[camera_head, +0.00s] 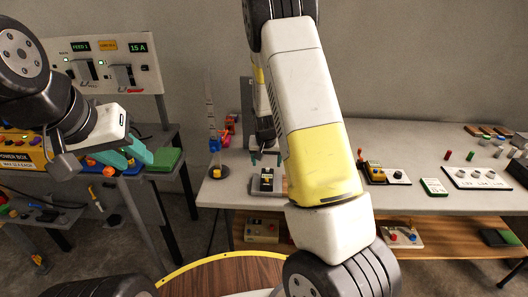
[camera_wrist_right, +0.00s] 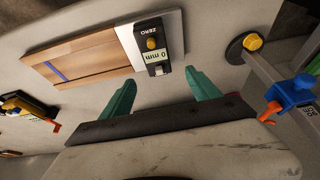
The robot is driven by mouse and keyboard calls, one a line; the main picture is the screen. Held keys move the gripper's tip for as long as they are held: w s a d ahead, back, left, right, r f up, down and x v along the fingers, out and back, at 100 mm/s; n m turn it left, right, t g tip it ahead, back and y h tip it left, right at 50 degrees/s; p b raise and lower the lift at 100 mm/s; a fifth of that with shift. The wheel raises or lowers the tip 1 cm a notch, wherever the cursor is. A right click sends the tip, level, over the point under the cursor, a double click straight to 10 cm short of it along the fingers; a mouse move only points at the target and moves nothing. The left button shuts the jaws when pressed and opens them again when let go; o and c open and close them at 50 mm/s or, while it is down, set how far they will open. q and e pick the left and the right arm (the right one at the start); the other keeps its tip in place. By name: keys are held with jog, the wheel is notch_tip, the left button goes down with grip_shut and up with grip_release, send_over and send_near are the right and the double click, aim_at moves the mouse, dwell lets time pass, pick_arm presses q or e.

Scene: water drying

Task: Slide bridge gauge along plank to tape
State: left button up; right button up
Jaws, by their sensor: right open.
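The black bridge gauge (camera_wrist_right: 152,46) reads "0 mm" on its display and has a yellow knob. It stands on a pale plate (camera_wrist_right: 174,32) at one end of the wooden plank (camera_wrist_right: 95,56). A blue tape stripe (camera_wrist_right: 55,71) crosses the plank near its other end. In the head view the gauge (camera_head: 267,180) shows beside my arm, which hides most of the plank. My right gripper (camera_wrist_right: 160,92) is open and empty, its green fingers apart and short of the gauge. My left gripper (camera_head: 127,154) is open, far left by the power box.
A yellow-black device (camera_wrist_right: 28,106) is at left. Small blocks and boards lie further right on the table.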

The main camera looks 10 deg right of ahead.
aim_at(268, 171)
jog(key=shift+w+d+f, duration=0.1)
jog(key=shift+d+f, duration=0.1)
jog(key=shift+f, duration=0.05)
jog(key=shift+x, duration=3.9)
grip_shut()
jog(key=shift+d, duration=0.1)
